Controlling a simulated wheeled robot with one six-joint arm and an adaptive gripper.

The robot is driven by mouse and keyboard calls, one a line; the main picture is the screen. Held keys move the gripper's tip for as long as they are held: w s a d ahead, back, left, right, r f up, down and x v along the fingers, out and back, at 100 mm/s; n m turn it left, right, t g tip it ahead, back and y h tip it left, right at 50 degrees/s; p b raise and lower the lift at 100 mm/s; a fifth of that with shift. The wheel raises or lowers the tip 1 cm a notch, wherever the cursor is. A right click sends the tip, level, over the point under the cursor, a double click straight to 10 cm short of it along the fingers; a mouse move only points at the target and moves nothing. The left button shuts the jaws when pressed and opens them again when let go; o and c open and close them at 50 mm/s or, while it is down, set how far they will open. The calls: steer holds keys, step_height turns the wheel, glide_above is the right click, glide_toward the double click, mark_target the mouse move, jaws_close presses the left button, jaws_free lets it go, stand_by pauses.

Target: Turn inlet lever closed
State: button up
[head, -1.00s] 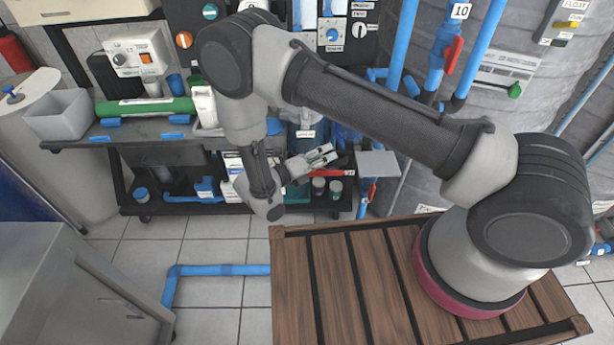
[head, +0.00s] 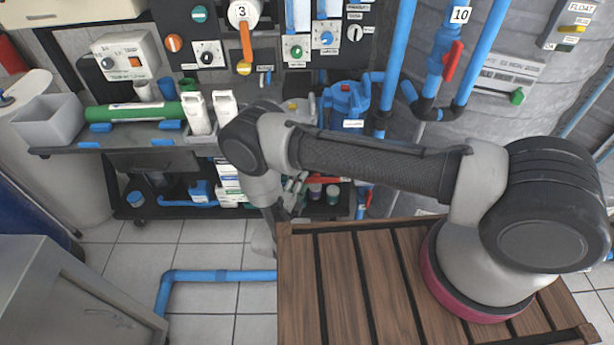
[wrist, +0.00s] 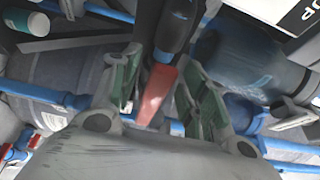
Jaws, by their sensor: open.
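A red lever (wrist: 156,92) with a black part at its far end shows in the wrist view, lying between the fingers of my gripper (wrist: 162,85). The two fingers with green pads are apart, one on each side of the lever. I cannot tell whether either pad touches it. In the head view my gripper is mostly hidden behind my arm, low by the rack's lower shelf. A red handle (head: 325,180) shows there just right of my arm. No label names the inlet lever.
Blue pipes and a blue tank (wrist: 245,62) crowd around the gripper. Another red lever (head: 452,60) sits on the pipe marked 10. A blue-lidded filter housing (head: 347,100) stands above the lower shelf. A blue floor pipe (head: 225,276) crosses the tiles.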

steer(key=shift+w+d, duration=0.15)
steer(key=shift+w, duration=0.15)
jaws_close()
steer(key=shift+d+r+m+g+y, duration=0.1)
steer(key=shift+r+m+g+y, duration=0.5)
steer(key=shift+m, duration=0.8)
steer(key=shift+r, duration=0.15)
jaws_free()
